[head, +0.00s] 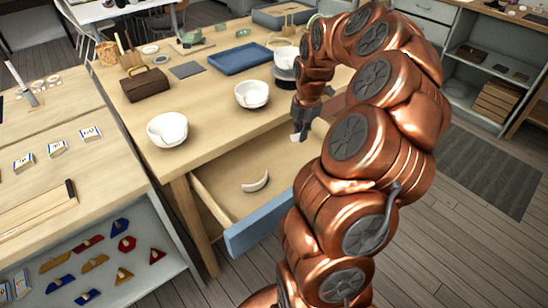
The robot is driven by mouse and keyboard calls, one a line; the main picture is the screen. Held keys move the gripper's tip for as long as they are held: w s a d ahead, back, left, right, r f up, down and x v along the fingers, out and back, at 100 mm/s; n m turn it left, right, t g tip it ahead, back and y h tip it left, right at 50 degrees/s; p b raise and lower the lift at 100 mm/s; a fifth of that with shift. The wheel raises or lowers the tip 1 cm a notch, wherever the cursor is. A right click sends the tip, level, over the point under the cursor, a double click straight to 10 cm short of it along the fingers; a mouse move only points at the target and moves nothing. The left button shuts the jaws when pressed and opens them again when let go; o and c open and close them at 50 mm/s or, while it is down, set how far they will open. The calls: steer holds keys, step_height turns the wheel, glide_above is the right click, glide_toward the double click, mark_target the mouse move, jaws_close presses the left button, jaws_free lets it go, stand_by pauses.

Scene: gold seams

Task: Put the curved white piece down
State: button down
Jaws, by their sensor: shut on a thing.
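My gripper (299,129) points down above the right part of an open drawer (218,205), near the table's front edge. It is shut on a small white piece (295,138), only partly visible, so its curve is hard to tell. Another curved white piece (256,183) lies on the drawer's floor, to the left of and below my gripper in the picture. My arm hides the drawer's right side.
Two white bowls with uneven rims, a near one (167,132) and a farther one (252,96), stand on the wooden table (205,105). A white cup (284,56) sits on a dark stand behind my gripper. A blue tray (240,60) and brown box (146,84) are farther back.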

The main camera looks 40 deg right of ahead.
mark_target(298, 162)
step_height(298, 162, down, 10)
steer(key=shift+r, duration=0.1)
stand_by(0.4)
steer(key=c, duration=1.3)
jaws_free()
steer(key=shift+o, duration=0.2)
step_height(298, 162, up, 12)
steer(key=s, duration=0.1)
